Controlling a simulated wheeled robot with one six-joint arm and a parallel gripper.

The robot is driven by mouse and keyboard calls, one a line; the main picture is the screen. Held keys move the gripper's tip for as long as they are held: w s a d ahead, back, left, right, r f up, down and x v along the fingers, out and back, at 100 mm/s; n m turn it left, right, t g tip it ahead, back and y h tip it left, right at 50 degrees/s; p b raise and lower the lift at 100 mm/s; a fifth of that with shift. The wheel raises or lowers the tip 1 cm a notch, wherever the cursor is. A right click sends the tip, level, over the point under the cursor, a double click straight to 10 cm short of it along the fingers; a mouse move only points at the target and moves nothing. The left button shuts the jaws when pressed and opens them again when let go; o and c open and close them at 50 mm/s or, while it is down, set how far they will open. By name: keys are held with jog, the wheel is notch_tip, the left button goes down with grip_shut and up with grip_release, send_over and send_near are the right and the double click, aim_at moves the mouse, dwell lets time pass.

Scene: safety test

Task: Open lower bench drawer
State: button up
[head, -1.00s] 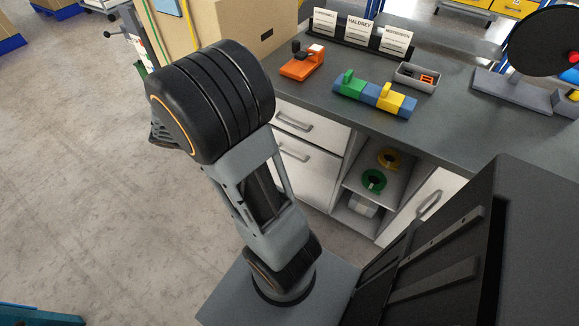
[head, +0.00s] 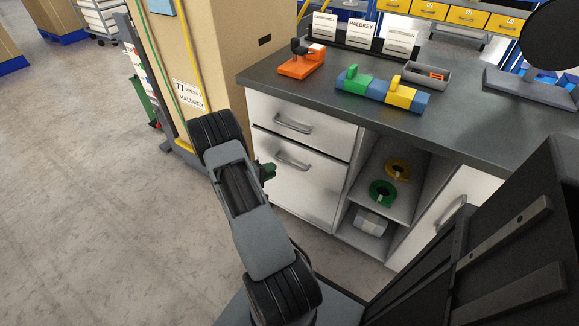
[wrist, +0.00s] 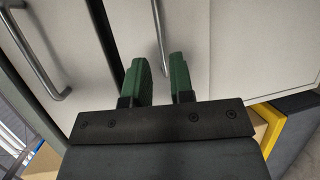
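The bench has two white drawers at its left end, the upper one (head: 300,120) and the lower one (head: 293,182), each with a grey bar handle. Both look shut. The lower handle (head: 292,158) is just right of my gripper (head: 267,172), whose green fingers show beside my arm in the head view. In the wrist view my gripper (wrist: 158,72) is open, with the lower handle (wrist: 157,30) lined up with the gap between the fingers. I cannot tell whether the fingers touch it. The upper handle (wrist: 40,60) is further left there.
Right of the drawers, open shelves hold a green tape roll (head: 382,192) and a yellow one (head: 398,169). An orange tool (head: 301,64) and coloured blocks (head: 382,90) stand on the benchtop (head: 460,110). A tall cardboard box (head: 225,60) stands close left of the bench.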

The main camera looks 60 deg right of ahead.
aim_at(290, 163)
jog(key=b+x, duration=0.1)
jog(key=x, duration=0.8)
grip_shut()
